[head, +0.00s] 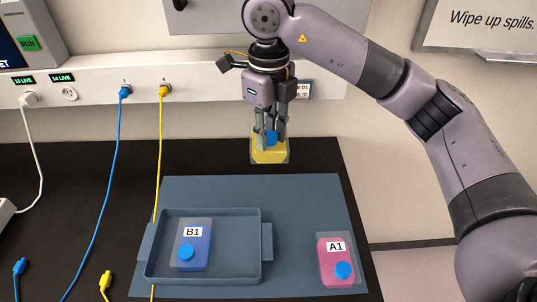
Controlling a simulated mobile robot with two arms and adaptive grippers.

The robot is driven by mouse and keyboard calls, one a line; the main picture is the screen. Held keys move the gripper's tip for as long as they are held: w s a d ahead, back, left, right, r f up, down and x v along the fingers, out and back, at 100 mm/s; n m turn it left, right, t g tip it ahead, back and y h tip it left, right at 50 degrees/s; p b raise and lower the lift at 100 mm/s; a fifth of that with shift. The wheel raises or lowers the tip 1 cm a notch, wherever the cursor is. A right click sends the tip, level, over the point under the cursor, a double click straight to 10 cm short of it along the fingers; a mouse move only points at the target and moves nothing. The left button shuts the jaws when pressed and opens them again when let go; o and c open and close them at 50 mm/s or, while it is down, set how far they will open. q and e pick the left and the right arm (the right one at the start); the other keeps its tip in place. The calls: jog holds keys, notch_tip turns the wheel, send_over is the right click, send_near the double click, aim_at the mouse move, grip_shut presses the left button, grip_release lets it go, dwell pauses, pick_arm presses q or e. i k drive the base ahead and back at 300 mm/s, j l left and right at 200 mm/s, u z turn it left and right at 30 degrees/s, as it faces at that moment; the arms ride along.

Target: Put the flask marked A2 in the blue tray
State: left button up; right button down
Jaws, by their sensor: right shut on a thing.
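My right gripper (271,128) is shut on a flask with yellow liquid (270,156) and a blue cap, holding it upright above the back edge of the mat. No marking can be read on this flask, so I cannot confirm that it is A2. The blue tray (265,215) lies on the left part of the mat, below and left of the held flask. My left gripper is not in view.
A blue flask marked B1 (194,248) lies in the tray's left half; its right half is clear. A pink flask marked A1 (332,262) lies on the mat (300,200) at right. Blue (108,190) and yellow (160,145) cables hang at left.

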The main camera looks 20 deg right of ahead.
aim_at(236, 247)
jog(key=k+j+u, duration=0.5)
jog(key=k+j, duration=0.15)
jog(key=j, duration=0.25)
